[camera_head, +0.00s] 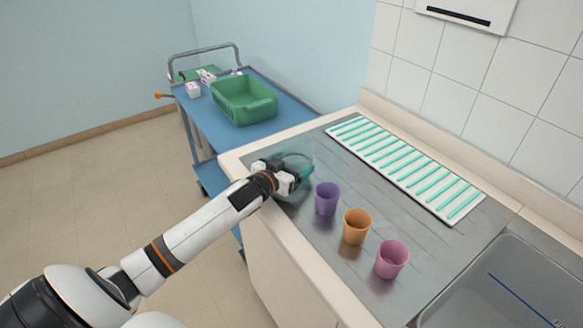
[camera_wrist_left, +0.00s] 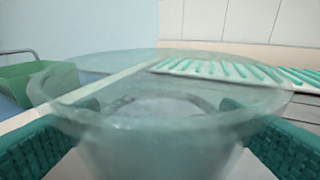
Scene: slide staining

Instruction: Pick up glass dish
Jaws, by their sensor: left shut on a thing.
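The glass dish (camera_head: 297,157) is a clear, faintly green bowl at the far left end of the steel counter. In the left wrist view the glass dish (camera_wrist_left: 160,105) fills the middle, its wide rim facing up. My left gripper (camera_head: 293,177) is shut on the dish. Its teal textured fingers (camera_wrist_left: 165,130) press on the dish from both sides. I cannot tell whether the dish's base touches the counter. My right gripper is not in view.
Purple (camera_head: 327,198), orange (camera_head: 356,226) and pink (camera_head: 392,259) cups stand right of the dish. A white rack with teal strips (camera_head: 405,167) lies behind them. A sink (camera_head: 500,290) is at right. A blue cart (camera_head: 205,127) holds a green basket (camera_head: 245,103).

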